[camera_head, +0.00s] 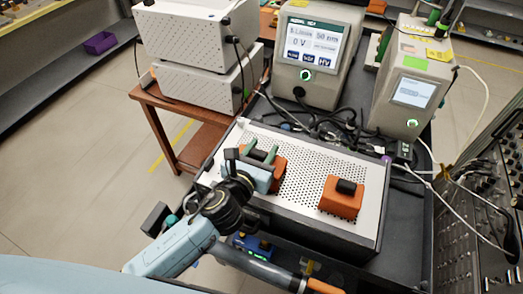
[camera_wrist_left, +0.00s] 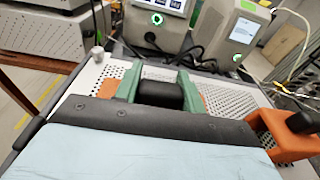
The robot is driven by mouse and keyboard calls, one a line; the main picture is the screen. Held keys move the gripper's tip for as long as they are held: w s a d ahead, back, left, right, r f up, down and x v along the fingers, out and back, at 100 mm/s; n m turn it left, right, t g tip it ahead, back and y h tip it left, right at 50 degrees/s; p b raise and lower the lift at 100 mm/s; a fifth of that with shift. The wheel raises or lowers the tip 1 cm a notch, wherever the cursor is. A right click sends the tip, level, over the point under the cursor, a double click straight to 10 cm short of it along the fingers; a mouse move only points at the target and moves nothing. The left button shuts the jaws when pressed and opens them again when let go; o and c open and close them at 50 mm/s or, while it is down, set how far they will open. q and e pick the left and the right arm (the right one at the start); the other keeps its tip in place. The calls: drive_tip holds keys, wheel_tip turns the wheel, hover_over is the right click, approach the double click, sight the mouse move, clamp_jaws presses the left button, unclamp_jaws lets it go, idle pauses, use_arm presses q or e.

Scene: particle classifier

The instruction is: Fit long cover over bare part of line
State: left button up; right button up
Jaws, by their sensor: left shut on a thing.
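My left gripper (camera_head: 260,153) is over the white perforated plate (camera_head: 305,160). Its green fingers are shut on the black knob (camera_wrist_left: 160,95) of an orange block (camera_head: 279,172), whose edges show beside the fingers in the left wrist view. The block appears to be at the plate, but I cannot tell whether it touches. A second orange block (camera_head: 341,204) with a black knob stands apart, to the right on the plate. I cannot tell which thing is the long cover, and no bare part of a line is clear. My right gripper is not in view.
Black cables (camera_head: 305,125) lie behind the plate. A screen unit (camera_head: 318,55) and a smaller display unit (camera_head: 410,90) stand at the back. White cables (camera_head: 437,160) hang at the right, near a rack (camera_head: 470,225). The plate between the blocks is clear.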

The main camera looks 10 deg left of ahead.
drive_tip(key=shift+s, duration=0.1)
use_arm(q)
drive_tip(key=o, duration=0.7)
drive_tip(key=shift+f, duration=0.1)
drive_tip(key=o, duration=0.4)
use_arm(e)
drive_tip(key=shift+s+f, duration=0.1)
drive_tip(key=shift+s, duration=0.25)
use_arm(q)
drive_tip(key=shift+s+a+r, duration=0.1)
drive_tip(key=shift+s+r, duration=0.1)
drive_tip(key=v, duration=1.1)
drive_tip(key=shift+s, duration=0.3)
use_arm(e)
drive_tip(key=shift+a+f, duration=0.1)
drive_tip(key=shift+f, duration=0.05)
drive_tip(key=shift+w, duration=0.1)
